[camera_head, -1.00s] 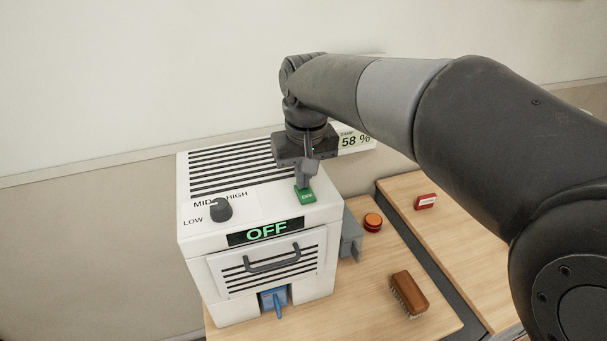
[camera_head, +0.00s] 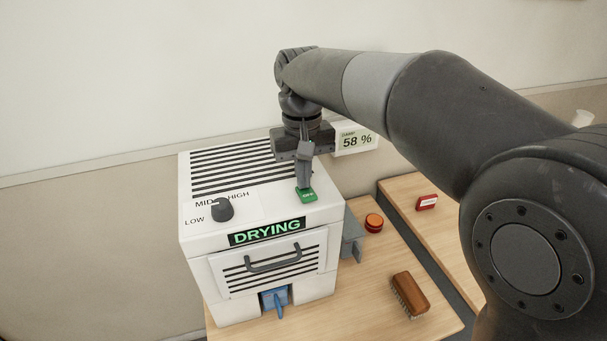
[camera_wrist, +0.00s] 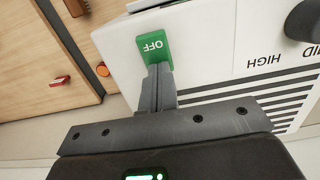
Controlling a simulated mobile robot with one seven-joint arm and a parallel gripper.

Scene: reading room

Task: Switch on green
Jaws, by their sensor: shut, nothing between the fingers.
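A white dryer box (camera_head: 200,250) stands on a wooden table, with a slatted top and a front display (camera_head: 267,231) that reads DRYING in green. A green rocker switch (camera_head: 307,196) sits on the right of its top; it also shows in the wrist view (camera_wrist: 152,40), marked OFF on its visible part. My gripper (camera_head: 303,186) points down with its fingers shut and empty. The fingertips (camera_wrist: 157,68) are at the switch's edge, touching it or very close. The fingers cover the part of the switch nearest them.
A black knob (camera_head: 222,210) marked LOW, MID, HIGH is on the dryer's top left. A display (camera_head: 356,139) behind reads 58 %. An orange button (camera_head: 374,222), a wooden brush (camera_head: 409,294) and a red-and-white item (camera_head: 427,202) are to the right. A blue lever (camera_head: 276,300) is low in front.

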